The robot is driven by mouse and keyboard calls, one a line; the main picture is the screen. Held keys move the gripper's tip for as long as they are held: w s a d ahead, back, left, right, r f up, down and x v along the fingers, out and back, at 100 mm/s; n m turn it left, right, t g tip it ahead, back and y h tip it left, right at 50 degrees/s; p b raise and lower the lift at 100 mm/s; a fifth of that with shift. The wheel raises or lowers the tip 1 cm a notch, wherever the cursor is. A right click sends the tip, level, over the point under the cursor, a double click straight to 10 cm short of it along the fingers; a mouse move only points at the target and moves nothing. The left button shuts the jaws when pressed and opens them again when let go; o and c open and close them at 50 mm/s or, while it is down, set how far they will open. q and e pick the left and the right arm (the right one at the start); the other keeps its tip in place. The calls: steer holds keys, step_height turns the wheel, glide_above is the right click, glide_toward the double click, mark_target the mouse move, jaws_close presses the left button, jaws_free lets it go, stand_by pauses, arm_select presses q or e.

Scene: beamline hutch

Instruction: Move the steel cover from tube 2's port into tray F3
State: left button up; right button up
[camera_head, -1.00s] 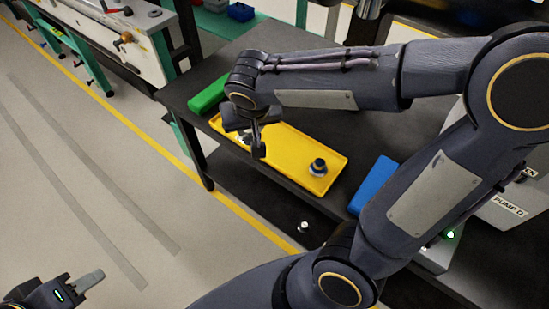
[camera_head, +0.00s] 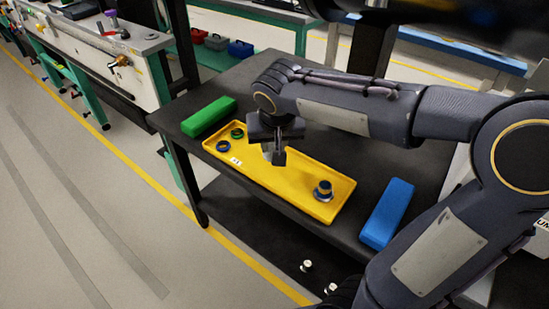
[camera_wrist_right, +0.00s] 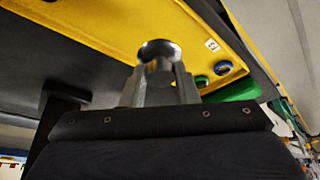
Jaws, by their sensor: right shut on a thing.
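My right gripper (camera_head: 277,155) points down over the middle of the tray. In the right wrist view its fingers (camera_wrist_right: 159,88) are shut on the steel cover (camera_wrist_right: 158,52), a round metal piece. In the head view the cover is mostly hidden by the gripper. I cannot tell whether the cover touches the tray floor. Tube 2's port cannot be made out. My left gripper is out of view.
The tray holds a dark stepped fitting (camera_head: 323,190) at its right end and a blue ring (camera_head: 222,146) and a green ring (camera_head: 237,133) at its left. A green block (camera_head: 209,117) and a blue block (camera_head: 387,213) lie beside the tray.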

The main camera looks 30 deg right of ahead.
steer(key=w+f, duration=0.1)
steer(key=d+f, duration=0.1)
steer(key=w+f, duration=0.1)
steer(key=f, duration=0.1)
steer(key=shift+w+d+b, duration=0.3)
steer(key=shift+d+b, duration=0.05)
steer(key=shift+d, duration=0.05)
steer(key=shift+w+f+b, duration=0.15)
steer(key=shift+f+b, duration=0.3)
steer(key=shift+f, duration=1.2)
steer(key=shift+f, duration=0.2)
steer(key=o, duration=1)
steer(key=shift+r, duration=0.1)
